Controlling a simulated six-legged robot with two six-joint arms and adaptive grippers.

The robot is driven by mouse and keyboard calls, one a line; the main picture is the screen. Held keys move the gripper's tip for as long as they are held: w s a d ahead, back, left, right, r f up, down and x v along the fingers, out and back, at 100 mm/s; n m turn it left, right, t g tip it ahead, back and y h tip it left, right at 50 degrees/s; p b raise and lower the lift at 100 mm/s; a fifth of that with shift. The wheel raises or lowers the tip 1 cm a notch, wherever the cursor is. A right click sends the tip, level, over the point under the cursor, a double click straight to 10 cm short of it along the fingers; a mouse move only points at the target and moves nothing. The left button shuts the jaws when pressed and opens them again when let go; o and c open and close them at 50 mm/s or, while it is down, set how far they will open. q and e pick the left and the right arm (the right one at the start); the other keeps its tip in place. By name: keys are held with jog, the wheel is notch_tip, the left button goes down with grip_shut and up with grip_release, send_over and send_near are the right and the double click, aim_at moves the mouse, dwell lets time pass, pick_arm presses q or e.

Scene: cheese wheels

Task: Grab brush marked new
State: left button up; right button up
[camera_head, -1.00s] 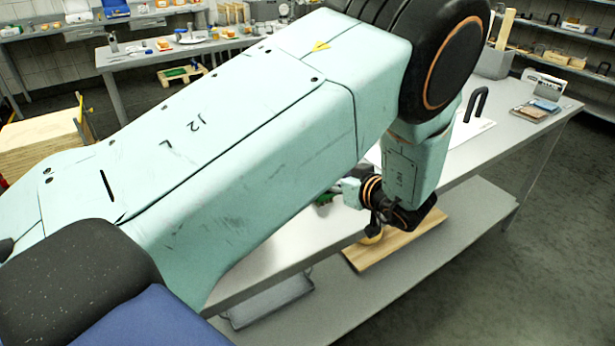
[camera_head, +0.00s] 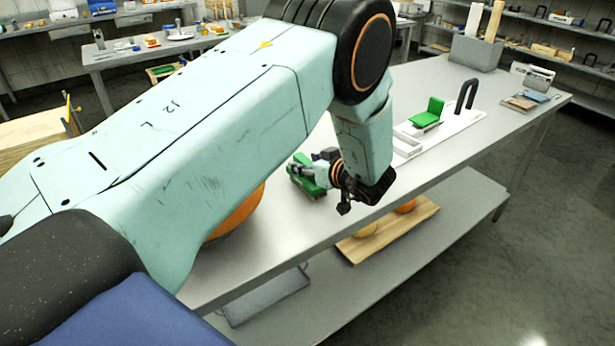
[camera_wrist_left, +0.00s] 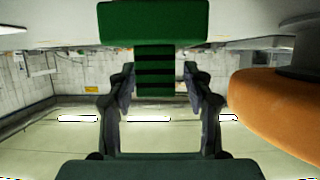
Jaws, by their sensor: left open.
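A green brush (camera_head: 303,184) lies on the grey table (camera_head: 290,235), partly hidden by my left gripper. In the left wrist view, the green brush (camera_wrist_left: 155,22) is straight ahead at the top, and its ridged green part reaches down between the fingers. My left gripper (camera_head: 314,168) is right at this brush in the head view; its fingers (camera_wrist_left: 158,80) are apart, one either side of the ridged part. I cannot tell whether they touch it. A second green object (camera_head: 428,112), perhaps another brush, stands on a white tray (camera_head: 462,122). No "new" marking is readable. My right gripper is out of view.
A big orange cheese wheel (camera_head: 238,214) is partly behind my left arm; it is close at right in the wrist view (camera_wrist_left: 275,112). A grey holder (camera_head: 475,54) and small items stand at the table's far end. A wooden board (camera_head: 390,232) lies on the lower shelf.

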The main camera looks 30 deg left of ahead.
pick_arm(q)
jog(key=shift+w+a+f, duration=0.15)
jog(key=shift+w+f, duration=0.1)
jog(key=shift+w, duration=0.05)
jog(key=shift+c, duration=0.6)
jog(key=shift+s+r, duration=0.15)
jog(key=shift+s, duration=0.1)
jog(key=c, duration=0.6)
jog(key=shift+w, duration=0.1)
grip_shut()
